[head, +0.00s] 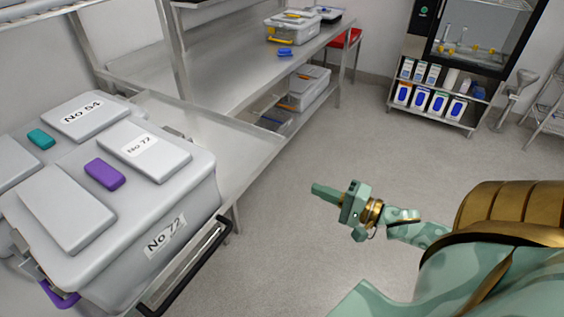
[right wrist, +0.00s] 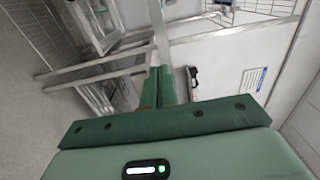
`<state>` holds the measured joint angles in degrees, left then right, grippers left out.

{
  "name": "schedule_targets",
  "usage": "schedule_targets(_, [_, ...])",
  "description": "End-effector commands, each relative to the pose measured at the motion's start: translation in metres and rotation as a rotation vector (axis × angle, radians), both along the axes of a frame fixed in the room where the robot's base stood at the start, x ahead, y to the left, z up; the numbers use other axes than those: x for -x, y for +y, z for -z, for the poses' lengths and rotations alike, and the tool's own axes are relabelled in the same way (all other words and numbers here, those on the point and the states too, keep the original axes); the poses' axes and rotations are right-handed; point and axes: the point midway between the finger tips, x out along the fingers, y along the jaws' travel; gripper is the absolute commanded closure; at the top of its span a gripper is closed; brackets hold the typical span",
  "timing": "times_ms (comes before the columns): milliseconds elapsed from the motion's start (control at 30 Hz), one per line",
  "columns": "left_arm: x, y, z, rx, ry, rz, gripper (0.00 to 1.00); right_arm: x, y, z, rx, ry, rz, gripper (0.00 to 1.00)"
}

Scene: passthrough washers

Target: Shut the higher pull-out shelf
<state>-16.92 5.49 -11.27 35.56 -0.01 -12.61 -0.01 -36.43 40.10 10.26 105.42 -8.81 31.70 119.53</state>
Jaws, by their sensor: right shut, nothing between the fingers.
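A black bar handle (head: 188,272) runs along the front edge of a support under the grey lidded bins at lower left in the head view. It appears to belong to a pull-out shelf, mostly hidden by the bins; I cannot tell whether it is the higher one. My right gripper (head: 318,190) is shut and empty over open floor, to the right of the handle and apart from it. In the right wrist view its green fingers (right wrist: 158,88) are together, with metal bars beyond them. My left gripper is not in view.
A grey bin (head: 120,250) labelled No 72 and a bin marked No 54 (head: 88,112) fill the left side. A steel table (head: 215,75) extends behind them. A shelving unit (head: 455,100) with bottles stands at the back right. The middle floor is clear.

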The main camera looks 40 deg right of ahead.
Motion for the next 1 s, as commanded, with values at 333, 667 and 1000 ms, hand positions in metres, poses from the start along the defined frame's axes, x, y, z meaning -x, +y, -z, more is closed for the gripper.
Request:
schedule_targets(333, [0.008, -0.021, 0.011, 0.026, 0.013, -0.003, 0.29, -0.058, 0.02, -0.002, 0.001, -0.007, 0.0, 1.0])
schedule_targets(667, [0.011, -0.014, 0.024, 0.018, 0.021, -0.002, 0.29, -0.114, 0.041, -0.001, 0.001, -0.004, 0.0, 1.0])
schedule_targets(1000, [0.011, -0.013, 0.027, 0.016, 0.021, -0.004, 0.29, -0.129, 0.047, -0.002, -0.001, -0.002, 0.0, 1.0])
